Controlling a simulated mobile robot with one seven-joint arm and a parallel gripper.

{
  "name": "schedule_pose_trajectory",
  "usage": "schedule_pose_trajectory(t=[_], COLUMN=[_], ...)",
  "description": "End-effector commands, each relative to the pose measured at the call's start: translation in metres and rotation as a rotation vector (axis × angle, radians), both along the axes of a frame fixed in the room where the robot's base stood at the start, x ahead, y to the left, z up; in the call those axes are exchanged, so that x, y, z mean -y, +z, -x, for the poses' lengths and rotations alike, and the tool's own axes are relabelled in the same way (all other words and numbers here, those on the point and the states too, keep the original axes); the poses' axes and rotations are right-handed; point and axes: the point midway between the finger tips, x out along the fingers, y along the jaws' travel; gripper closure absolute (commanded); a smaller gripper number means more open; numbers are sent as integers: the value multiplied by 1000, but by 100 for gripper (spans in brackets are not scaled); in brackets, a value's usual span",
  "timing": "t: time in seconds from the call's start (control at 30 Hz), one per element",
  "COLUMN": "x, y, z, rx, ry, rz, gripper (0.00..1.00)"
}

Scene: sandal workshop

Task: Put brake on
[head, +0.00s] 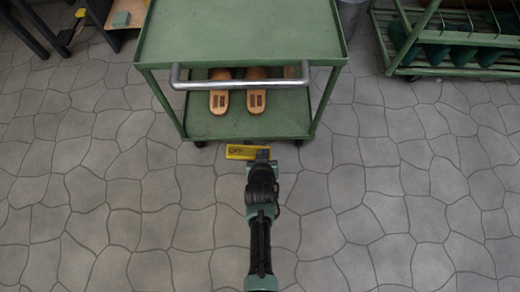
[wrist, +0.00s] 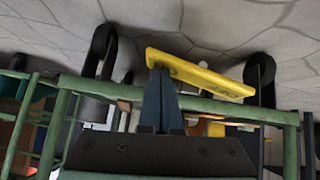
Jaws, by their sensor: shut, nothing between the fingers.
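The green trolley (head: 240,35) has a yellow brake pedal (head: 238,152) low at its near side, with lettering that looks like "OFF". In the wrist view the pedal (wrist: 205,76) is a tilted yellow bar between two black wheels (wrist: 97,60) (wrist: 261,75). My gripper (head: 263,155) is at the right part of the pedal in the head view. Its fingers (wrist: 161,72) are shut and empty, and their tips overlap one end of the pedal in the wrist view. I cannot tell whether they touch it.
The trolley has a metal push handle (head: 240,83) above the pedal. Wooden sandal forms (head: 219,101) lie on its lower shelf. A green rack (head: 455,65) stands at the back right and a table (head: 125,15) at the back left. The paved floor (head: 410,200) is clear around my arm.

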Motion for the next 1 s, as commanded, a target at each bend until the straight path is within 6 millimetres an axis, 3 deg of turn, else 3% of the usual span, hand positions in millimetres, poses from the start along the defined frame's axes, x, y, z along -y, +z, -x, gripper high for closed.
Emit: schedule_pose_trajectory(t=[0.43, 0.73, 1.0], x=[0, 1, 9], y=[5, 50, 83], z=[-1, -7, 33], rx=[0, 2, -1], ry=[-1, 0, -1], rz=[1, 0, 1], gripper=[100, 100, 100])
